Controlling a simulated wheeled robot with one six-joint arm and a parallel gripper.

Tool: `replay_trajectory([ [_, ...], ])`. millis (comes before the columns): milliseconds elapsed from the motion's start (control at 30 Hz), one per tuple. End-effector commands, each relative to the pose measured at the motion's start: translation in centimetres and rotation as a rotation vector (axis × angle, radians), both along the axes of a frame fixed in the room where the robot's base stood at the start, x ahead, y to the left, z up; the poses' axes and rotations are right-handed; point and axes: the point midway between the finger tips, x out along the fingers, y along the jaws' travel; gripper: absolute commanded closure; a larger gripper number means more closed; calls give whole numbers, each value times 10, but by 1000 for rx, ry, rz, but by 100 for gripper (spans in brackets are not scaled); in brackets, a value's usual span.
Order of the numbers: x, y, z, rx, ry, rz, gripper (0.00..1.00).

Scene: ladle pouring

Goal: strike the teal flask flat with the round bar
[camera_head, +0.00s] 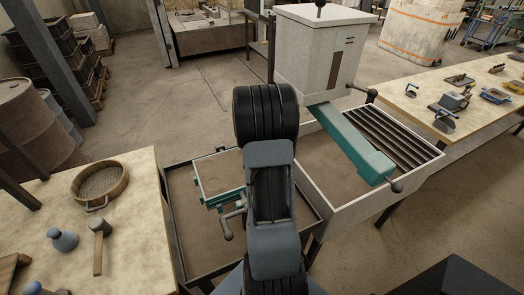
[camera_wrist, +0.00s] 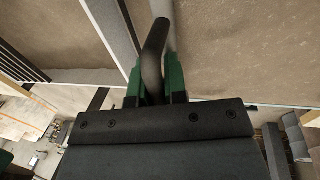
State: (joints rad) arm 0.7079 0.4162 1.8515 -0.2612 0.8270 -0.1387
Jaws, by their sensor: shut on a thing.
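The teal flask (camera_head: 218,197) lies in the dark-rimmed sand tray (camera_head: 172,225) left of my arm in the head view. It is a low frame with sand inside, and my arm hides its right part. In the wrist view my gripper (camera_wrist: 155,85) has its green fingers shut on the round bar (camera_wrist: 153,55), a dark grey cylinder that reaches up out of the fingers. In the head view my arm mostly hides the gripper. A grey rod-like part (camera_head: 228,222) shows beside the flask's near edge; I cannot tell whether it is the bar. Contact with the flask is hidden.
A pale tray with ribs (camera_head: 392,140) and a teal beam (camera_head: 350,145) stands at right, in front of a tall white hopper (camera_head: 317,50). The left table holds a sieve (camera_head: 100,185), a mallet (camera_head: 99,245) and a blue-grey bulb (camera_head: 62,240). Sand left of the flask is clear.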

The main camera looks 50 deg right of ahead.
Motion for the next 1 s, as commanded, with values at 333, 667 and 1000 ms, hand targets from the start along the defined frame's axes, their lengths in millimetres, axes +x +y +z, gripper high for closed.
replay_trajectory([
  [333,2,4,0,0,-1,0,100],
  [667,10,23,1,-2,-1,1,100],
  [1000,14,32,1,-2,-1,0,100],
])
